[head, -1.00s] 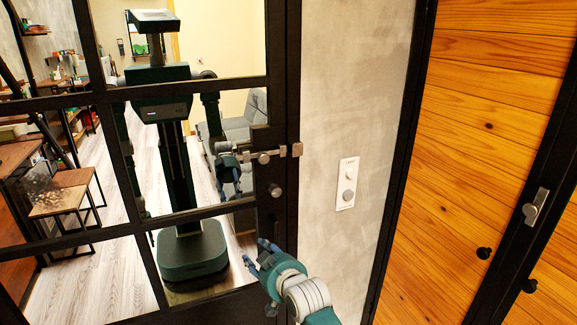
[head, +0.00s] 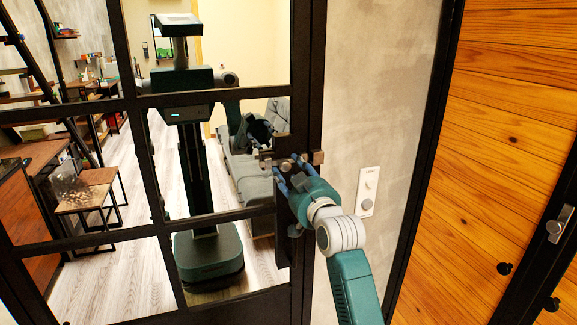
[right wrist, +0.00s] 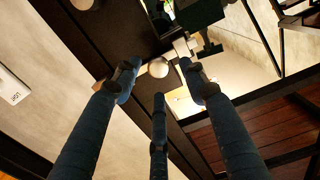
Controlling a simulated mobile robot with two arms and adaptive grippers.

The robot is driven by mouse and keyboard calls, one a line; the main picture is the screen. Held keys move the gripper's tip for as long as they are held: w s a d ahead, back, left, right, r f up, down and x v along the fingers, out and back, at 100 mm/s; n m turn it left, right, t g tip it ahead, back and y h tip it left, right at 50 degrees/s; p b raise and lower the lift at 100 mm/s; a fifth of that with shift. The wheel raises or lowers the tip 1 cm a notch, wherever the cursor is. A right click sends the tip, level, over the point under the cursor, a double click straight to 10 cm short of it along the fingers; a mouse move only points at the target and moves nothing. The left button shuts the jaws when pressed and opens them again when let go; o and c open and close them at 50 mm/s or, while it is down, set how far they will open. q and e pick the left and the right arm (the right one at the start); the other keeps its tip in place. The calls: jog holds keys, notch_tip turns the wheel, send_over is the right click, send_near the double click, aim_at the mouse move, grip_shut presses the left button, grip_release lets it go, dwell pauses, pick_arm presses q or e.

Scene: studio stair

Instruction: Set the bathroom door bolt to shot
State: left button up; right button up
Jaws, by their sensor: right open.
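The bathroom door bolt (head: 266,157) is a small metal slide bolt on the black frame of a glazed door. Its round knob (right wrist: 158,68) and pale bar (right wrist: 146,74) show in the right wrist view. My right gripper (head: 290,166) is at the bolt, covering much of it in the head view. In the right wrist view the gripper (right wrist: 158,85) is open, its blue fingers spread around the knob, with no clear grip. A metal end piece (head: 318,157) shows right of the fingers. I cannot tell how far the bar is slid. My left gripper is not directly in view.
The door glass (head: 250,235) shows a robot figure and a room with a grey sofa (head: 245,180). A white wall plate with a dial (head: 369,190) is on the grey wall to the right. A wooden panelled door (head: 510,130) stands farther right.

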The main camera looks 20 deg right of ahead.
jog(key=shift+w, duration=0.95)
